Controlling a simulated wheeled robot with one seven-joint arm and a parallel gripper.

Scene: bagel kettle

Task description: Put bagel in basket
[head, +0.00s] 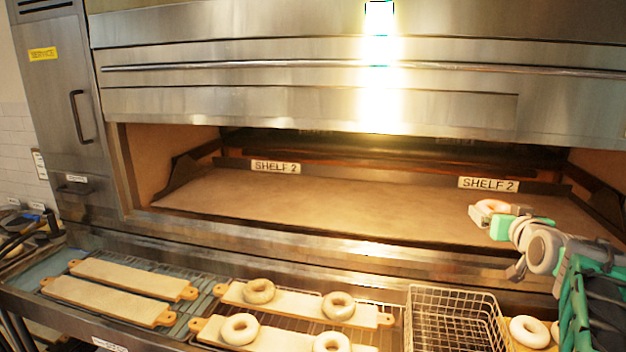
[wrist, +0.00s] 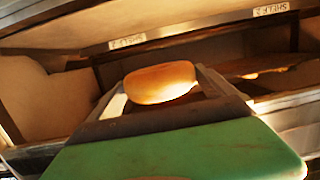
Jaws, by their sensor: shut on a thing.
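My gripper (head: 492,209) is shut on a bagel (head: 492,206) and holds it at the right side of the oven opening, above the oven's shelf. In the wrist view the bagel (wrist: 160,82) looks golden on top and sits between the fingers. An empty wire basket (head: 455,318) stands on the counter in front of the oven, below and to the left of my gripper.
Pale bagels (head: 259,291) lie on wooden boards (head: 292,304) left of the basket; another bagel (head: 529,331) is to its right. Two bare boards (head: 105,300) lie further left. The oven shelf (head: 330,205) looks clear. The oven's front ledge (head: 250,243) separates it from the counter.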

